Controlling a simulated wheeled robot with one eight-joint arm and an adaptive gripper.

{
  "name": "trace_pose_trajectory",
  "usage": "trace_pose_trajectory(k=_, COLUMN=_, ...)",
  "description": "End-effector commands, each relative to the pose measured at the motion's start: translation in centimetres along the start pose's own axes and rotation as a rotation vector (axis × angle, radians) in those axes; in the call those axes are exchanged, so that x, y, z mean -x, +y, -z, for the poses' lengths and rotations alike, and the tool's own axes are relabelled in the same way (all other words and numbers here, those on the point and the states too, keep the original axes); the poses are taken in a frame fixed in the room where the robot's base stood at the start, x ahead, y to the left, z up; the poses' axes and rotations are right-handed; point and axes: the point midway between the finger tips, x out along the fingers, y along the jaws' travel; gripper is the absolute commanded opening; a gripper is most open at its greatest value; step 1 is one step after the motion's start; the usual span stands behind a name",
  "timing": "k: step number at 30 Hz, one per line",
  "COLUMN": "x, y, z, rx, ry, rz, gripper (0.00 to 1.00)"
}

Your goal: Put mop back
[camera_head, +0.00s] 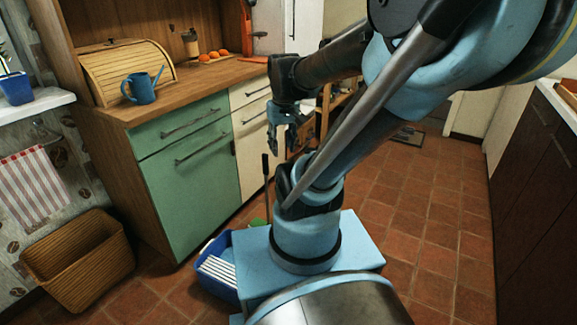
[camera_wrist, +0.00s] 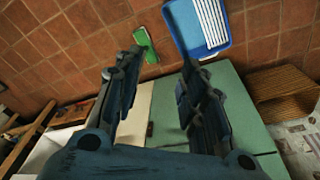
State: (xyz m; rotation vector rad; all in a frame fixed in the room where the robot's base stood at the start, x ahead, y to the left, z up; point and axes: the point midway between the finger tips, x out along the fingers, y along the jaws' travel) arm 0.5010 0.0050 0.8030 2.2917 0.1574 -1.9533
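What looks like the mop has a thin dark handle (camera_head: 267,182) standing roughly upright before the cabinet fronts. Its flat green head (camera_wrist: 146,45) is on the tiled floor in the wrist view. In the head view only a bit of green (camera_head: 257,222) shows beside my base, the rest hidden. My gripper (camera_head: 284,140) is in front of the cream drawers, to the right of the handle's top and a little above it. In the wrist view my gripper (camera_wrist: 158,72) has its fingers wide apart with nothing between them.
A blue tub (camera_head: 207,281) with a white ribbed piece (camera_head: 217,272) sits on the floor beside my base. The green cabinet (camera_head: 190,180) stands close behind. A wicker basket (camera_head: 78,262) is at the left. The tiled floor (camera_head: 430,220) at the right is clear.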

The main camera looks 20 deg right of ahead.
Motion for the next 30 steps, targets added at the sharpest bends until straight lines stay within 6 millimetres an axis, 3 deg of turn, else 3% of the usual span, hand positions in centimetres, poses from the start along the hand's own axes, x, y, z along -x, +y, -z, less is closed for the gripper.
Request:
trace_pose_trajectory(k=6, x=-1.1, y=-0.7, z=-4.0, rx=-0.069, ry=0.018, rz=-0.002, gripper=0.38)
trace_pose_trajectory(k=13, x=-2.4, y=-0.7, z=-6.8, rx=-0.126, ry=0.032, rz=-0.003, gripper=0.38)
trace_pose_trajectory(k=30, x=-2.8, y=-0.7, z=-7.5, rx=-0.143, ry=0.036, rz=-0.003, gripper=0.38)
